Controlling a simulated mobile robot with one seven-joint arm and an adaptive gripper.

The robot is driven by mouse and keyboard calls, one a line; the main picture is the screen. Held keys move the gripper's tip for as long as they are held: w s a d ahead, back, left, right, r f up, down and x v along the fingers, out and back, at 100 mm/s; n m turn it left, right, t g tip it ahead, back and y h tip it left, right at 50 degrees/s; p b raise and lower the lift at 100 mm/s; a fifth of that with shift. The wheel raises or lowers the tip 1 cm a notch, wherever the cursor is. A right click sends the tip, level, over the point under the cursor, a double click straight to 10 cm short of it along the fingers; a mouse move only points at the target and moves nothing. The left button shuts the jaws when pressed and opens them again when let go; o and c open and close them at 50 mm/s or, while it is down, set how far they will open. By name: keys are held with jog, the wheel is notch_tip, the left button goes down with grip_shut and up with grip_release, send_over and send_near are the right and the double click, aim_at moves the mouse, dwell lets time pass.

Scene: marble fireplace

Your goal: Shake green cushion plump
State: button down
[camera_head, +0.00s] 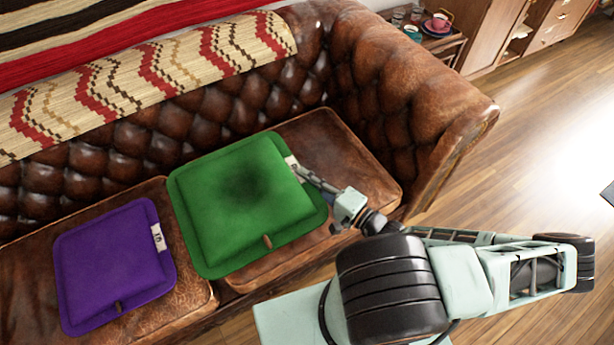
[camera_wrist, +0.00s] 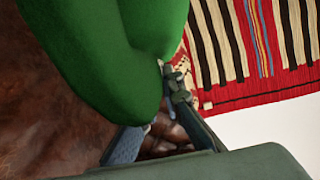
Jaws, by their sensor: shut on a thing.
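The green cushion (camera_head: 240,190) is square with a darker patch in its middle, and it is over the right part of the brown leather sofa seat. I cannot tell whether it touches the seat. My gripper (camera_head: 301,172) is at the cushion's right edge, by a white tag, and is shut on it. In the wrist view the cushion (camera_wrist: 105,55) fills the upper left and bulges close to the fingers of my gripper (camera_wrist: 160,118). The exact grip spot is partly hidden there.
A purple cushion (camera_head: 113,262) lies on the left seat. The tufted sofa backrest (camera_head: 130,130) carries a patterned throw (camera_head: 150,75). The sofa's padded arm (camera_head: 400,95) rises at right. A small side table (camera_head: 440,42) with cups stands behind it. Wooden floor at right is open.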

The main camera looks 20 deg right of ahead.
notch_tip(320, 180, up, 7)
jog(key=p, duration=0.6)
jog(key=shift+f, duration=0.1)
notch_tip(320, 180, down, 8)
jog(key=b, duration=0.4)
jog(key=shift+r, duration=0.2)
notch_tip(320, 180, up, 8)
jog(key=p, duration=0.7)
jog(key=shift+f, duration=0.2)
notch_tip(320, 180, down, 7)
jog(key=b, duration=0.4)
jog(key=shift+f+b, duration=0.2)
jog(key=shift+b, duration=0.15)
notch_tip(320, 180, up, 7)
jog(key=p, duration=0.7)
jog(key=shift+r, duration=0.15)
notch_tip(320, 180, down, 8)
jog(key=b, duration=0.5)
jog(key=shift+r, duration=0.4)
